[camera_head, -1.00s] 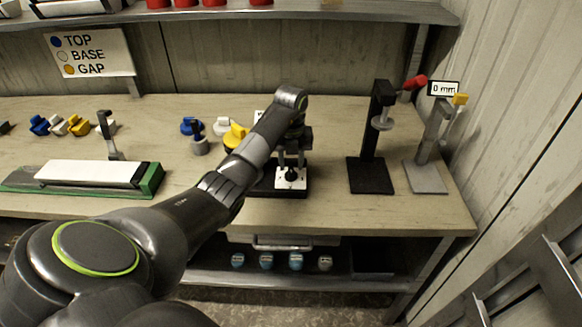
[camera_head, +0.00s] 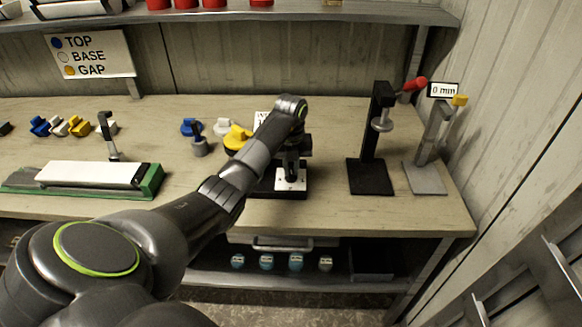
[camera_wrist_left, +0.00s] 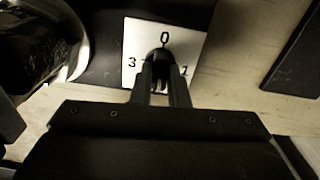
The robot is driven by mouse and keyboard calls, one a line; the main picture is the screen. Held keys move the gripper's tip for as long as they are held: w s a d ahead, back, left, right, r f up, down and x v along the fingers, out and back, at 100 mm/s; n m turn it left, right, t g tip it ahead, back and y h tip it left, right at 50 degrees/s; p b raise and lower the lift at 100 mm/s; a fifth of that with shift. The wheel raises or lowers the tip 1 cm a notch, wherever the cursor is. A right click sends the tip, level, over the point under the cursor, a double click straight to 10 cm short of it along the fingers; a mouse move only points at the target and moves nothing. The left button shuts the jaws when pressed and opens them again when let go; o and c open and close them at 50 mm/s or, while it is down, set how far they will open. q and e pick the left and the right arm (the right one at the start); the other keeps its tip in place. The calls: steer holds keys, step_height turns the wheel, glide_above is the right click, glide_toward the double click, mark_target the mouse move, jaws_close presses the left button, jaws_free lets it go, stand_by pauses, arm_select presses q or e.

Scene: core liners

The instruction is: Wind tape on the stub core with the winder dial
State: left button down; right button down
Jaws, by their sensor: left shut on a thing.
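The winder's dial has a white plate (camera_head: 297,186) on a black base on the bench, partly behind my left arm. In the left wrist view the plate (camera_wrist_left: 190,34) shows the marks 0, 1 and 3. A dark knob (camera_wrist_left: 159,53) stands in its middle. My left gripper (camera_head: 291,176) points down at the dial, and in the left wrist view its fingers (camera_wrist_left: 162,72) are closed on the knob. A dark, shiny rounded part (camera_wrist_left: 40,45) is at the left of that view. I cannot make out the stub core; my arm hides much of the winder. My right gripper is not in view.
A black stand with a red handle (camera_head: 368,160) and a grey gauge stand (camera_head: 426,170) reading 0 mm stand to the right. A white block in a green tray (camera_head: 152,183) lies left. Blue, white and yellow (camera_head: 238,137) pieces sit behind my arm.

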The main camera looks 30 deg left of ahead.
arm_select(q)
steer(key=shift+m, duration=0.3)
steer(key=m+b, duration=0.3)
steer(key=m, duration=0.1)
steer(key=shift+f, duration=0.1)
steer(key=m+b, duration=0.3)
steer(key=m, duration=0.6)
steer(key=shift+m+b, duration=0.3)
steer(key=shift+w+r+m, duration=0.1)
steer(key=shift+r+m, duration=0.1)
steer(key=shift+m, duration=2.1)
steer(key=c, duration=1.4)
jaws_free()
